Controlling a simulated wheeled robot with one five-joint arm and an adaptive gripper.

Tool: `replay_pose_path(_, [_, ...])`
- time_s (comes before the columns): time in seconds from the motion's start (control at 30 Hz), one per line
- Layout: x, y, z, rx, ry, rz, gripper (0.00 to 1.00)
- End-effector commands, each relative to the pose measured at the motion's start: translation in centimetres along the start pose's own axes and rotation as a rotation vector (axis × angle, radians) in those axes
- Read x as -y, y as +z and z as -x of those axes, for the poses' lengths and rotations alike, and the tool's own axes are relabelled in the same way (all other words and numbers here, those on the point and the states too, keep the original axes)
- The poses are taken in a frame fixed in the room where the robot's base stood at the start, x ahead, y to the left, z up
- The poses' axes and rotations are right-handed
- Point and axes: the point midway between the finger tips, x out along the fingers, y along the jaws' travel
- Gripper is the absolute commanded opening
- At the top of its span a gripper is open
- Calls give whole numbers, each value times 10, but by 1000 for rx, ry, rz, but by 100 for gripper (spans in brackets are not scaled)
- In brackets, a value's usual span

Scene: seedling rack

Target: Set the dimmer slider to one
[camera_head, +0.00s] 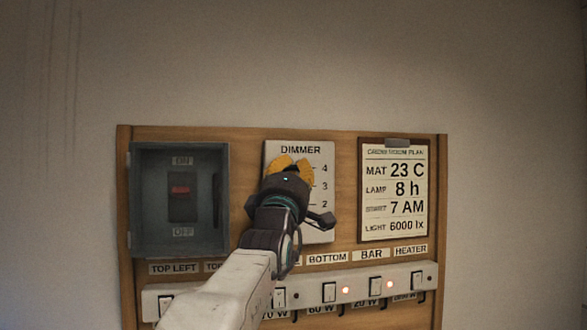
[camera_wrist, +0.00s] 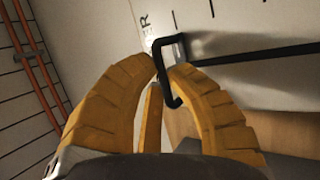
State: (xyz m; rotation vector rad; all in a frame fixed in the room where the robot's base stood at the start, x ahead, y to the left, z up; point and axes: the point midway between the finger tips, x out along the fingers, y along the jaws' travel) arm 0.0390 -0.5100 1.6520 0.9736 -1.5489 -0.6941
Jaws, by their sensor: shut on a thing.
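The dimmer panel (camera_head: 320,232) is a pale plate on the wooden board, with 4, 3 and 2 readable down its right side. The lowest part of the scale is hidden behind my gripper. My gripper (camera_head: 291,163) is at the panel's upper part, its yellow fingertips about level with the 4 or slightly above. In the wrist view my gripper (camera_wrist: 166,76) is shut on the black slider handle (camera_wrist: 167,43), a bent bar between the fingertips. The dark slider slot (camera_wrist: 262,53) runs right from the handle. The head view hides the handle behind the fingers.
Left of the panel is a grey switch box (camera_head: 145,215) with a red rocker (camera_head: 180,190). Right is a grow room plan card (camera_head: 395,234). Below runs a strip of switches (camera_head: 350,297) with two lit red lamps, partly behind my arm.

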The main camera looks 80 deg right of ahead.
Motion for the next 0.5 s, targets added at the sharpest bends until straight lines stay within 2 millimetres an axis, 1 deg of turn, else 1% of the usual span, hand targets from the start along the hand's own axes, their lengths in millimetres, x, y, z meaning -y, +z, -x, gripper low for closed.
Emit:
replay_pose_path(0.3, [1, 0, 1, 0, 0, -1, 0])
replay_pose_path(0.5, [14, 3, 8, 0, -1, -1, 0])
